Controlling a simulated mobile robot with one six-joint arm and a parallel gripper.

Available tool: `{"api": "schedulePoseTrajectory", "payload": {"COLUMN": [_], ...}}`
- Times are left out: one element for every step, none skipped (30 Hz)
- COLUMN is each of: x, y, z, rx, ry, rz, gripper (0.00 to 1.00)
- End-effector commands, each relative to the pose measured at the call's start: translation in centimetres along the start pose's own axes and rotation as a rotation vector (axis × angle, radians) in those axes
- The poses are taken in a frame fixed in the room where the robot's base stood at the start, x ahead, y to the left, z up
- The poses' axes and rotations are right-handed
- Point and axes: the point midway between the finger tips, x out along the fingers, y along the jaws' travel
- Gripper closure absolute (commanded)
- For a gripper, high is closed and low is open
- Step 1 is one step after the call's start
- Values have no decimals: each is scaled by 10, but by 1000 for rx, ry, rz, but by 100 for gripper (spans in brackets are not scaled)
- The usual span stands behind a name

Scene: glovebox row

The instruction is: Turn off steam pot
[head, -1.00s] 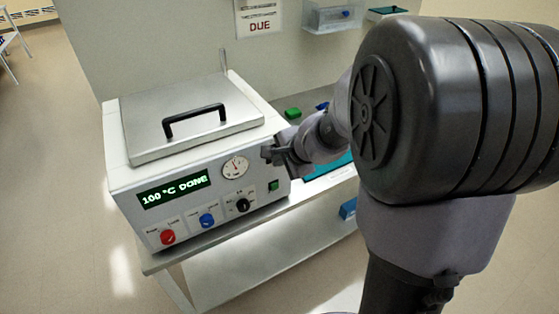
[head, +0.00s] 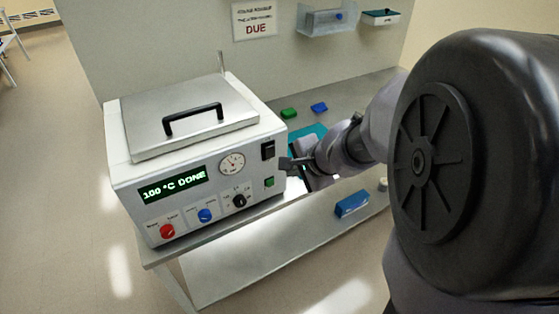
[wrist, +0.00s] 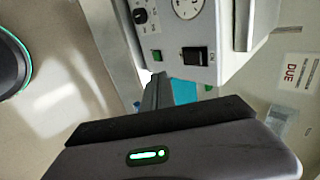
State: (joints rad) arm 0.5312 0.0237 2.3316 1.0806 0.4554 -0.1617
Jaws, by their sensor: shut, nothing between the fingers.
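The steam pot (head: 145,180) is a white box with a metal lid and black handle, on a bench at left. Its green display (head: 173,187) reads "100 °C DONE". Its front has a red knob (head: 167,231), blue knob (head: 205,215), black knob (head: 239,200), round gauge (head: 231,163), green square button (head: 269,182) and black rocker switch (head: 268,150). The switch also shows in the wrist view (wrist: 195,56); I cannot tell its position. My gripper (head: 284,163) is shut and empty, just right of the switch, near the panel's right edge; contact cannot be told.
A wall sign (head: 254,20) reads "DUE". Green (head: 289,113) and blue (head: 319,107) small items and a teal mat (head: 312,131) lie on the bench right of the pot. A blue box (head: 352,204) sits on the lower shelf. Open floor lies in front.

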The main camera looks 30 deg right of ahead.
Motion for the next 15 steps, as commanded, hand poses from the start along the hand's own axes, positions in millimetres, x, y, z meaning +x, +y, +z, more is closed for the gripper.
{"api": "schedulePoseTrajectory", "payload": {"x": [-12,-16,-22,-25,-28,-31,-32,-33,-34,-34,-35,-35,-34,-34,-34], "y": [2,4,6,8,9,10,12,12,13,14,14,14,14,14,14], "z": [-1,0,-1,-1,-1,0,0,0,0,0,0,0,0,0,0], "rx": [0,0,1,1,0,0,0,0,1,1,0,0,0,0,0], "ry": [4,3,3,2,3,2,2,1,1,0,0,0,0,0,0], "rz": [-1,-1,-2,-1,-1,-1,-1,0,0,0,0,0,0,0,0], "gripper": [100,100,100,100,100,100,100,100,100,100,100,100,100,100,100]}}
